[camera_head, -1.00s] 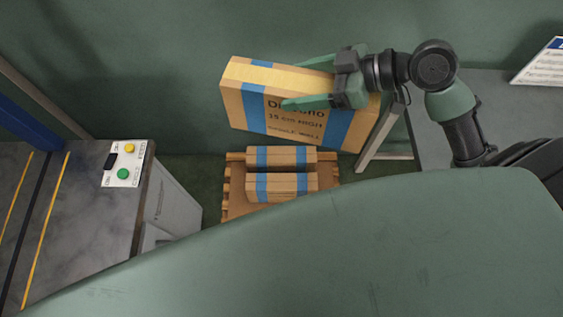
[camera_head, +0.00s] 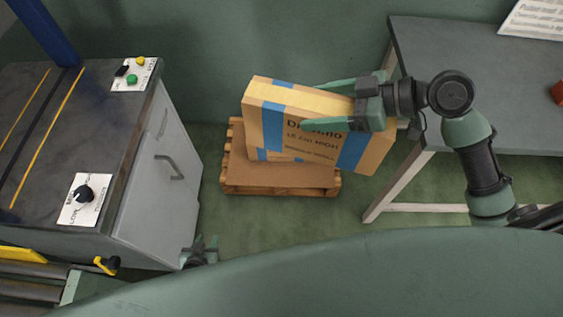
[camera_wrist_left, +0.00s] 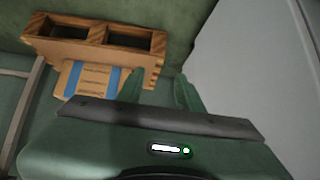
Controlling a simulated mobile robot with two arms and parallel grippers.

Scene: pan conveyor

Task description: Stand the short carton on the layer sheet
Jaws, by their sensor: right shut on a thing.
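A cardboard carton (camera_head: 277,128) with blue bands and a printed height, which seems to read 15 cm, is in my right gripper (camera_head: 324,105). The gripper is shut on its upper right part. The carton is slightly tilted, overlapping the back of the wooden pallet in the head view. The brown layer sheet (camera_head: 275,177) lies on the pallet, its front part bare. My left gripper (camera_head: 206,243) is low, in front of the pallet to the left. Its fingers stand apart and empty in the left wrist view (camera_wrist_left: 162,90). Contact between carton and sheet cannot be told.
A grey cabinet (camera_head: 165,175) stands left, a table (camera_head: 480,80) right. Floor in front is clear.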

